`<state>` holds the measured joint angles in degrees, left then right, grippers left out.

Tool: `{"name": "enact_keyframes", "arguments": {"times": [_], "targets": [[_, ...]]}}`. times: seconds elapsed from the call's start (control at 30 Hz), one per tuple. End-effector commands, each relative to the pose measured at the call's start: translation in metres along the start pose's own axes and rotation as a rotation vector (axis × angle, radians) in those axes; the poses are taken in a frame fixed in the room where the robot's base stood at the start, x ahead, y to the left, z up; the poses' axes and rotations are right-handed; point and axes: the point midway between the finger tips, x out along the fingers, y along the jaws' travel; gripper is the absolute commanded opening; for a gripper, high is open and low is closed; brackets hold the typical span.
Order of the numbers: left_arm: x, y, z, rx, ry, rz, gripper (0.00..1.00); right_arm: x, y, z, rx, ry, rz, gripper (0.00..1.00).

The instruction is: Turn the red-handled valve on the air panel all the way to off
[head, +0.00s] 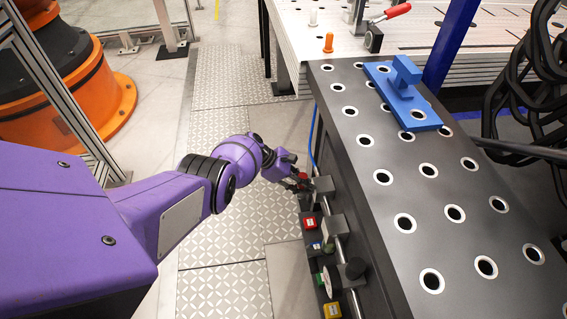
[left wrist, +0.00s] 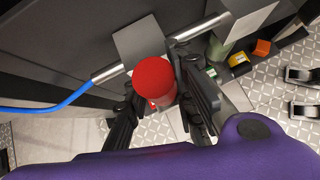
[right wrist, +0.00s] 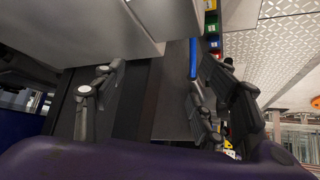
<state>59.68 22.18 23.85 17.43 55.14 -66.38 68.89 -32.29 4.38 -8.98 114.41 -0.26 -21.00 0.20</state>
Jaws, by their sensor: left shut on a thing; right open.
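The red-handled valve's round red handle (left wrist: 153,80) sits between the fingers of my left gripper in the left wrist view. My left gripper (left wrist: 160,105) is shut on this handle. In the head view my left gripper (head: 293,176) is at the far end of the air panel, on the side of the dark table, and a little of the red handle (head: 303,176) shows. The fingers hide part of the handle and valve body. My right gripper (right wrist: 152,105) is open and empty in the right wrist view, beside dark and grey panels; it does not show in the head view.
A metal pipe (left wrist: 195,30) and a blue hose (left wrist: 45,108) meet the valve block. Red (head: 309,222) and yellow (head: 332,310) tagged parts sit nearer along the panel. A blue bracket (head: 402,92) lies on the perforated table (head: 405,160).

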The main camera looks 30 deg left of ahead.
Motion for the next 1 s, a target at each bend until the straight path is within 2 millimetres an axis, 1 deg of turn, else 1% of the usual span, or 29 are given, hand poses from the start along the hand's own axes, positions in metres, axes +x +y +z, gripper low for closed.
{"name": "enact_keyframes", "arguments": {"times": [0.03, 0.1, 0.17, 0.33, 0.5, 0.53, 0.67, 0.9, 1.0], "targets": [[-0.003, 0.006, 0.003, 0.003, -0.002, 0.006, 0.0, -0.002, 0.001, 0.01, 0.001, -0.018, 0.002, 0.65], [-0.003, 0.006, 0.004, -0.001, -0.004, 0.002, 0.0, -0.004, 0.002, 0.018, 0.001, -0.031, 0.004, 0.65], [-0.004, 0.006, 0.004, -0.003, -0.005, 0.0, 0.0, -0.004, 0.002, 0.02, 0.001, -0.035, 0.005, 0.65], [-0.004, 0.007, 0.005, -0.003, -0.005, 0.0, 0.0, -0.004, 0.002, 0.015, -0.001, -0.027, 0.004, 0.65], [-0.005, 0.007, 0.005, -0.002, -0.005, 0.0, 0.0, -0.002, 0.002, 0.003, -0.002, -0.004, 0.003, 0.65], [-0.005, 0.007, 0.005, -0.002, -0.005, 0.0, 0.25, -0.002, 0.002, 0.001, -0.002, 0.0, 0.002, 0.65], [-0.004, 0.006, 0.005, -0.003, -0.005, -0.002, 0.42, 0.0, 0.001, -0.004, -0.003, 0.007, 0.001, 0.65], [-0.003, 0.004, 0.004, -0.006, -0.006, -0.007, 0.43, 0.001, 0.001, -0.002, -0.003, 0.004, 0.0, 0.65], [-0.003, 0.003, 0.004, -0.006, -0.006, -0.007, 0.43, -0.002, 0.003, 0.011, -0.004, -0.018, 0.003, 0.65]]}}
